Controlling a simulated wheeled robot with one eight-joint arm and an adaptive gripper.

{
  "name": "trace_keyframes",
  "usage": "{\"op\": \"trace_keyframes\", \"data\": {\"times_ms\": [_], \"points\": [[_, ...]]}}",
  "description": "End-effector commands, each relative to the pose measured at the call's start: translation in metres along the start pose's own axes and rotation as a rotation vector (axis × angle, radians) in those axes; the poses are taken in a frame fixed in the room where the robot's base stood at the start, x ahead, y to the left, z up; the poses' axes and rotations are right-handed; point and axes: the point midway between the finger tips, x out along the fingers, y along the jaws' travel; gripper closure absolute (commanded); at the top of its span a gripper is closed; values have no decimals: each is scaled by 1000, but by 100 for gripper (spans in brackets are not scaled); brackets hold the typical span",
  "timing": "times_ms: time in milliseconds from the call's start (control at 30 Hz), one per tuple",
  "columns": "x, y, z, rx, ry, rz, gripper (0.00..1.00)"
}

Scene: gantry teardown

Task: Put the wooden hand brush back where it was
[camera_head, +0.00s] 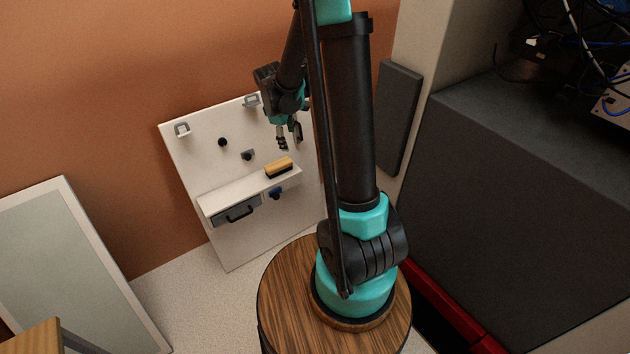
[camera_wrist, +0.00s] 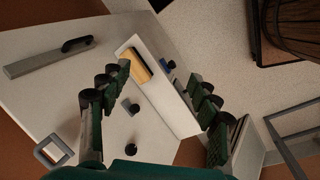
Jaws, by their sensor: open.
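The wooden hand brush (camera_head: 279,167), with a yellow-brown back and dark bristles, lies on the white shelf (camera_head: 233,191) of the pegboard-like panel, near the shelf's right end. It also shows in the wrist view (camera_wrist: 141,67), beside the left fingers. My gripper (camera_head: 289,139) is open and empty, above the brush and apart from it in the head view. In the wrist view my gripper (camera_wrist: 160,80) has its fingers spread wide, with the shelf's edge between them.
A grey drawer (camera_head: 236,211) sits under the shelf. A grey bar with a black handle (camera_wrist: 50,58) shows on the panel.

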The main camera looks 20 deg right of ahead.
Motion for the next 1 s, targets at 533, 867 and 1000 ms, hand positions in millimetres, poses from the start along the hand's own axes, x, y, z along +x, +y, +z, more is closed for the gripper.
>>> {"op": "trace_keyframes", "data": {"times_ms": [533, 867, 1000], "points": [[-64, -137, 119, 787, 179, -44, 38], [-61, -188, 146, 1051, 236, -80, 38], [-61, -190, 147, 1066, 240, -83, 38]]}}
